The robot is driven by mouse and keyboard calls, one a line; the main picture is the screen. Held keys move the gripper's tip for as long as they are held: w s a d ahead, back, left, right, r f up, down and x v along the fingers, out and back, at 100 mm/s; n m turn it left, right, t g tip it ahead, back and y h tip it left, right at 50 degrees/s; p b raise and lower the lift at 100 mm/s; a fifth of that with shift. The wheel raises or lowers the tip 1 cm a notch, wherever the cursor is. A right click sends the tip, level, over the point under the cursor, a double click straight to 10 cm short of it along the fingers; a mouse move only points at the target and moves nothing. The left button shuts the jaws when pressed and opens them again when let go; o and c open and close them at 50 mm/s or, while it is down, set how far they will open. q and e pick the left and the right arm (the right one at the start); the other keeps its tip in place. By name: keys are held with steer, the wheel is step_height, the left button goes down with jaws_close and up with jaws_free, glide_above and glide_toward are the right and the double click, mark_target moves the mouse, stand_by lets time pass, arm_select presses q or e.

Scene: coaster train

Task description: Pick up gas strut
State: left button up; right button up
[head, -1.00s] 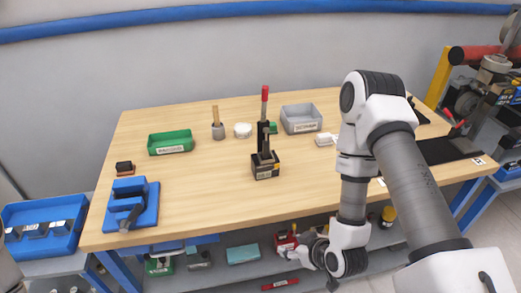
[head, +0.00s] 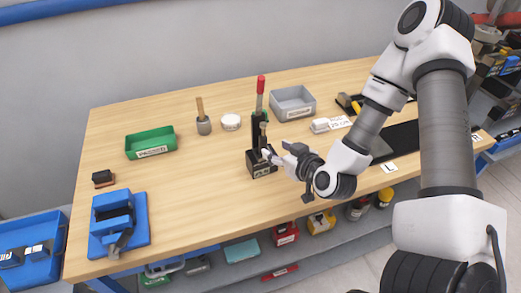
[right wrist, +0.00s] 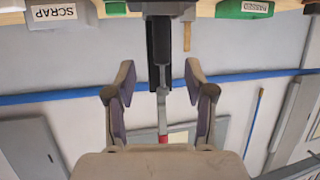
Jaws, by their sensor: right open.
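The gas strut (head: 263,131) stands upright in a black block fixture (head: 262,170) near the middle of the bench. In the right wrist view, which looks upside down, the strut shows a dark body (right wrist: 163,35) and a thin silver rod. My right gripper (head: 270,154) comes in from the right, close beside the strut. Its two fingers (right wrist: 157,78) are open, one on each side of the rod in the picture, with visible gaps. I cannot tell how far the rod is between them in depth. My left gripper is not in view.
A red-handled clamp (head: 260,86) stands just behind the strut. A green bin (head: 133,145), a mallet (head: 203,123), a white round piece (head: 231,122) and a grey bin (head: 274,103) stand behind. A blue fixture (head: 138,238) sits at left. The bench front is mostly clear.

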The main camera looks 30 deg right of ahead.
mark_target(265, 146)
steer(key=w+f+b, duration=0.2)
steer(key=w+b, duration=0.1)
steer(key=b, duration=0.2)
steer(key=shift+f, duration=0.2)
steer(key=x, duration=0.2)
steer(key=shift+w+r, duration=0.1)
steer(key=shift+w, duration=0.35)
steer(key=shift+w+a, duration=0.1)
steer(key=shift+w, duration=0.25)
steer(key=shift+s, duration=0.1)
steer(key=shift+c, duration=0.4)
steer(key=shift+s, duration=0.1)
steer(key=c, duration=0.6)
jaws_close()
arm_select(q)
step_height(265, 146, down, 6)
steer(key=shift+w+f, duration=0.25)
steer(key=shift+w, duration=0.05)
